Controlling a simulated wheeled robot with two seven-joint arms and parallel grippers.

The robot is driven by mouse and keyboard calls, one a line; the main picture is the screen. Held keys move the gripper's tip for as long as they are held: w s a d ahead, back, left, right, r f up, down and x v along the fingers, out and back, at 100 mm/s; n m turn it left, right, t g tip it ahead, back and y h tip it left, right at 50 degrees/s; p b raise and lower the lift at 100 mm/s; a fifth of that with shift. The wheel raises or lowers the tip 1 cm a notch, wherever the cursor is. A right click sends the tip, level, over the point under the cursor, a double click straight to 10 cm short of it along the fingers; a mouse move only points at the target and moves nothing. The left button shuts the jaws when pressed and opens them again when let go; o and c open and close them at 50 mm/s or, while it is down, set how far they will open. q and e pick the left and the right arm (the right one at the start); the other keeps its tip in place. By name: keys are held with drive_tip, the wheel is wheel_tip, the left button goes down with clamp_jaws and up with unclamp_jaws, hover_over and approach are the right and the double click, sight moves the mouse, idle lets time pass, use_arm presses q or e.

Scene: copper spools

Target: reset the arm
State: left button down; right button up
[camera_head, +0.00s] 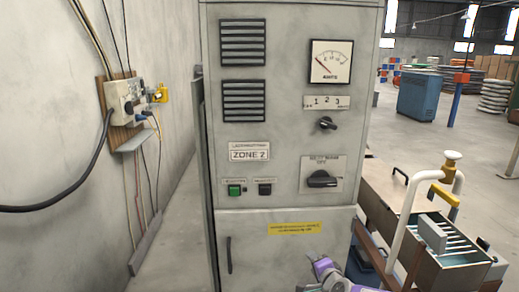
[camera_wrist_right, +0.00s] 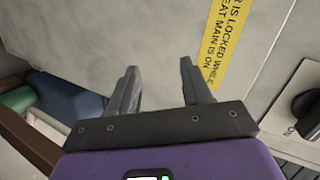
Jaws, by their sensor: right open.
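My right gripper (camera_wrist_right: 159,65) is open and empty in the right wrist view. Its two dark fingers stand apart in front of the grey cabinet, beside the yellow label (camera_wrist_right: 226,42). Whether the fingertips touch the cabinet I cannot tell. In the head view, purple and grey parts of my right arm show at the bottom edge, in front of the lower part of the grey cabinet (camera_head: 280,255). My left arm and left gripper are out of view.
The cabinet carries a gauge (camera_head: 331,61), a rotary switch (camera_head: 322,179) and a green button (camera_head: 234,190). A wall box (camera_head: 125,101) with cables is at left. A bench-like machine (camera_head: 445,245) with white pipes stands close at right. Floor between wall and cabinet looks clear.

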drive_tip(key=s+a+f+n+g+y, duration=0.1)
drive_tip(key=s+a+f+n+g, duration=0.2)
drive_tip(key=s+f, duration=0.65)
drive_tip(key=s+a+f+n+g+y, duration=0.1)
drive_tip(key=s+a+f+n+g, duration=0.15)
drive_tip(key=s+f, duration=0.65)
drive_tip(key=s+a+f+n+g, duration=0.1)
drive_tip(key=s+f+n+g, duration=0.1)
drive_tip(key=s+f, duration=0.4)
drive_tip(key=s+a+f+n+g+p, duration=0.1)
drive_tip(key=s+f+g, duration=0.4)
drive_tip(key=s, duration=0.8)
wheel_tip(320, 180, down, 2)
drive_tip(key=shift+a+f+n, duration=0.1)
drive_tip(key=shift+a+n, duration=0.5)
drive_tip(key=shift+n, duration=0.35)
